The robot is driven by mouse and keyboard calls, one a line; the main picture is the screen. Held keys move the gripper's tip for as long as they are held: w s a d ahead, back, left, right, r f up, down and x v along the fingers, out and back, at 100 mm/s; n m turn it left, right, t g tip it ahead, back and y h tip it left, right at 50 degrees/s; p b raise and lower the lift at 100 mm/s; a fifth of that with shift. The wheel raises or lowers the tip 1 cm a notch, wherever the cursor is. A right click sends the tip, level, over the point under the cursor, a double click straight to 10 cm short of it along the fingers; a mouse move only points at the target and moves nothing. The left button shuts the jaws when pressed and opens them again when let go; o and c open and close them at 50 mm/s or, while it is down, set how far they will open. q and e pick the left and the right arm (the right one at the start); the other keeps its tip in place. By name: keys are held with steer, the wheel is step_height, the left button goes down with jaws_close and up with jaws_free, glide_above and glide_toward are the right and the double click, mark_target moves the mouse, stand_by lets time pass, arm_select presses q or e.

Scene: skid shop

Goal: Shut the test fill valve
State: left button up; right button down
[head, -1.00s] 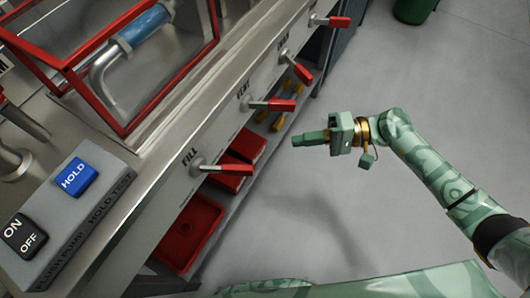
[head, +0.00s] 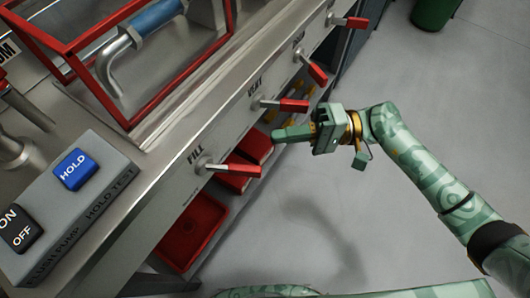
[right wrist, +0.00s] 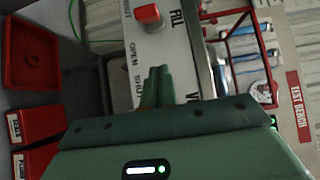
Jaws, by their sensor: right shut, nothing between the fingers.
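The fill valve's red-tipped lever (head: 238,169) sits under the FILL label on the bench's front panel. In the head view it points right, away from its pivot and roughly level. In the right wrist view its red grip (right wrist: 148,15) shows at the top, near OPEN and SHUT lettering. My right gripper (head: 274,136) is shut and empty. It appears just right of and above the lever's red end, with a small gap in the picture. Its closed fingers (right wrist: 158,82) show in the wrist view. My left gripper is not in view.
The VENT lever (head: 290,105) is close above my right gripper. Two more red levers (head: 317,74) (head: 350,22) are farther along the panel. Red bins (head: 192,230) sit below. A box with a blue HOLD button (head: 75,170) lies left. The floor at right is clear.

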mark_target(234, 170)
steer(key=s+a, duration=0.4)
steer(key=shift+s, duration=0.15)
steer(key=shift+s+a, duration=0.1)
steer(key=shift+s, duration=0.05)
stand_by(0.4)
